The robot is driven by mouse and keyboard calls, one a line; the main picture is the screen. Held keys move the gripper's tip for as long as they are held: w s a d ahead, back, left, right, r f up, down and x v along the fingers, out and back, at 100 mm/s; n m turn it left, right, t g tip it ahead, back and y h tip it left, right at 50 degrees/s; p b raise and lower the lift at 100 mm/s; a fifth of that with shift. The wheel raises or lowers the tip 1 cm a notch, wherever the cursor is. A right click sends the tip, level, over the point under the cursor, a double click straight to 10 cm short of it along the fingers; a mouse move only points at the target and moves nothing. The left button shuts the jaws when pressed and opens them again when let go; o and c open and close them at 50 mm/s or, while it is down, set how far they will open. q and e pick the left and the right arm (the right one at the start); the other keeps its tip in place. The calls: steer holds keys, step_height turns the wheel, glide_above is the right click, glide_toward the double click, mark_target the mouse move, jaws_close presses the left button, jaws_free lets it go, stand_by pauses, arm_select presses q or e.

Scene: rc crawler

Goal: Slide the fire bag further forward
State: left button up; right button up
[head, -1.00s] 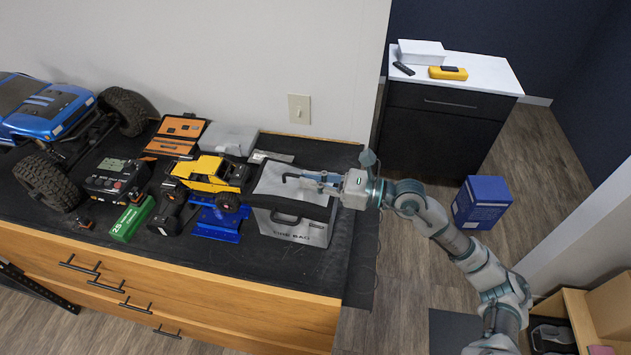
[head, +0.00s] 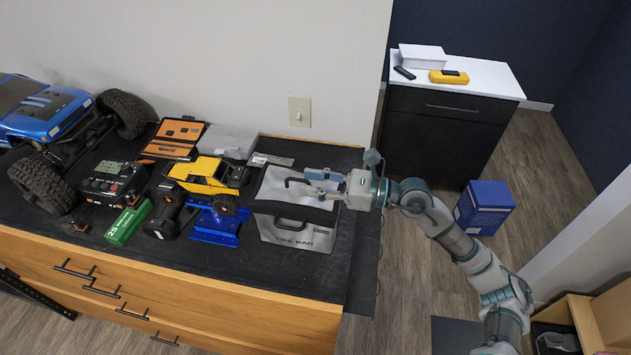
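My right gripper (head: 300,183) reaches in from the right, above the top of the bag. Its fingers look spread apart with nothing between them. I cannot tell whether they touch the bag. My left gripper is not in view.
Left of the bag are a blue stand (head: 215,226), a yellow crawler (head: 208,176), a green battery box (head: 127,223), a charger (head: 113,184) and a large blue truck (head: 50,112). The bench's front edge (head: 170,281) is close. Bare top lies in front of the bag.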

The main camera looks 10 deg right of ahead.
steer(key=v, duration=1.2)
steer(key=shift+w+f, duration=0.1)
